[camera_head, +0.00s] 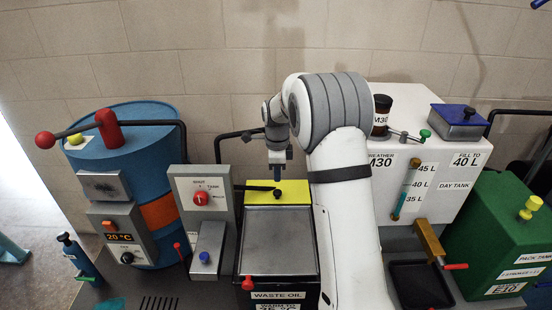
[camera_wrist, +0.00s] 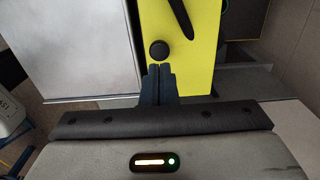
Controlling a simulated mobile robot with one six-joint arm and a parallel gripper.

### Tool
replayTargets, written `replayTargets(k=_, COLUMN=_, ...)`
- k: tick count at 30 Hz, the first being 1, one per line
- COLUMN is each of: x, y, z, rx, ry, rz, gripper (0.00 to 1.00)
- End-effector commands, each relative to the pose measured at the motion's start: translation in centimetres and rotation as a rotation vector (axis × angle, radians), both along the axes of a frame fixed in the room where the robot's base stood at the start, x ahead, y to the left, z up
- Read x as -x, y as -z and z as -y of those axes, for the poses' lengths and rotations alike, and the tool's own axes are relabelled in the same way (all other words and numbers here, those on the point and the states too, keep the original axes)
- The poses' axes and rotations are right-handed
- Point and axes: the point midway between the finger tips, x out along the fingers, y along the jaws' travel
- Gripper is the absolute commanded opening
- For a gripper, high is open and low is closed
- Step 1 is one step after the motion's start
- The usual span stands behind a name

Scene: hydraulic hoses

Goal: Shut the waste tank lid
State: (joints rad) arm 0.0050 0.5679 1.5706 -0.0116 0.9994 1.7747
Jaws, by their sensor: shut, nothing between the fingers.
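The waste oil tank (camera_head: 278,295) stands in front of me with a black frame and a "WASTE OIL" label. A flat grey plate (camera_head: 278,240) covers most of its top, apparently the lid; I cannot tell whether it is fully seated. It also shows in the wrist view (camera_wrist: 80,45). Behind it is a yellow panel (camera_head: 295,187) with a black handle and a round black knob (camera_wrist: 160,50). My gripper (camera_head: 277,177) is shut and empty over the yellow panel. In the wrist view its fingertips (camera_wrist: 160,69) are close to the knob; contact is unclear.
A blue drum (camera_head: 150,130) with a red-ended lever stands at the left. A grey selector panel (camera_head: 202,195) adjoins the tank. A white day tank (camera_head: 445,150) and a green tank (camera_head: 500,235) stand at the right. A black hose arches behind the waste tank.

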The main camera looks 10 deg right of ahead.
Motion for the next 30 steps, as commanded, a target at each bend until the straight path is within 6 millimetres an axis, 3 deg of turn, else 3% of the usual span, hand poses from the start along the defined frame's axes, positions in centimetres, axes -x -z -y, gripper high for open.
replayTargets(k=3, x=0.1, y=2.0, z=0.0, rx=0.000, ry=-0.001, rz=-0.003, gripper=0.00)
replayTargets(k=9, x=0.0, y=3.9, z=-0.1, rx=0.000, ry=-0.002, rz=0.000, gripper=0.00)
replayTargets(k=22, x=0.0, y=4.4, z=-0.1, rx=0.000, ry=-0.003, rz=0.000, gripper=0.00)
replayTargets(k=30, x=0.3, y=6.1, z=-0.3, rx=0.000, ry=-0.003, rz=-0.003, gripper=0.00)
